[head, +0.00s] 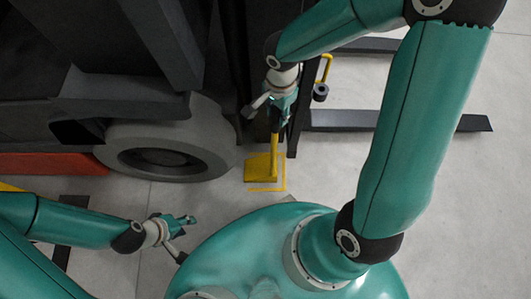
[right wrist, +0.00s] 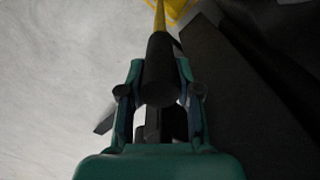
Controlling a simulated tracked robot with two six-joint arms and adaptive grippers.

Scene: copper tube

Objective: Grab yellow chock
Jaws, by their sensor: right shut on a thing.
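The yellow chock (head: 262,166) sits on the floor beside the vehicle's wheel, its yellow pole rising toward my right gripper (head: 281,106). In the right wrist view, the gripper (right wrist: 160,72) is shut on the chock's dark round handle (right wrist: 160,80), with a finger on each side. The yellow pole (right wrist: 159,18) runs from the handle to the chock (right wrist: 179,8), partly cut off at the top edge. My left gripper (head: 184,220) is apart from the chock, at lower left and empty; its finger gap is too small to tell.
Dark flat forks (head: 345,120) extend to the right. A bent yellow rod (head: 325,68) with a dark cylinder is right of my gripper. Pale floor (head: 465,180) is open at right.

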